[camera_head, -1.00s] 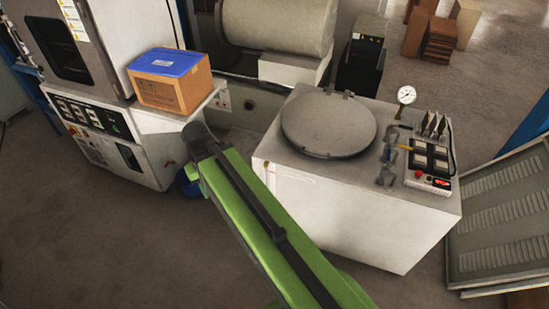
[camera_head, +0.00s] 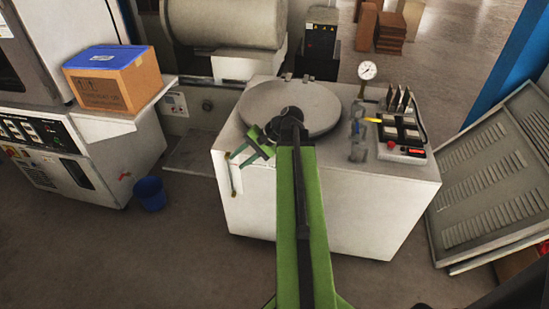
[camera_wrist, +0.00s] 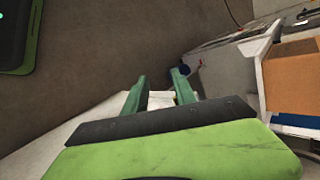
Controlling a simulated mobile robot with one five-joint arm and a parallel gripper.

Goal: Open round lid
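The round grey lid (camera_head: 325,105) lies flat and closed on top of the white box-shaped machine (camera_head: 330,200) in the head view. Two small hinge-like pieces show at its far edge. My arm crosses in front of the lid's near edge and hides part of it. My gripper (camera_head: 234,172) is at the machine's front left top edge, to the left of the lid. In the wrist view, my gripper (camera_wrist: 160,84) has its two green fingers apart, with a pale surface showing between them. The lid cannot be made out in the wrist view.
A control box (camera_head: 402,135) and a pressure gauge (camera_head: 367,71) stand on the machine's right side. A cardboard box with a blue top (camera_head: 112,82) sits on a ledge at left. A blue bin (camera_head: 149,193) stands on the floor. Slatted panels (camera_head: 495,180) lean at right.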

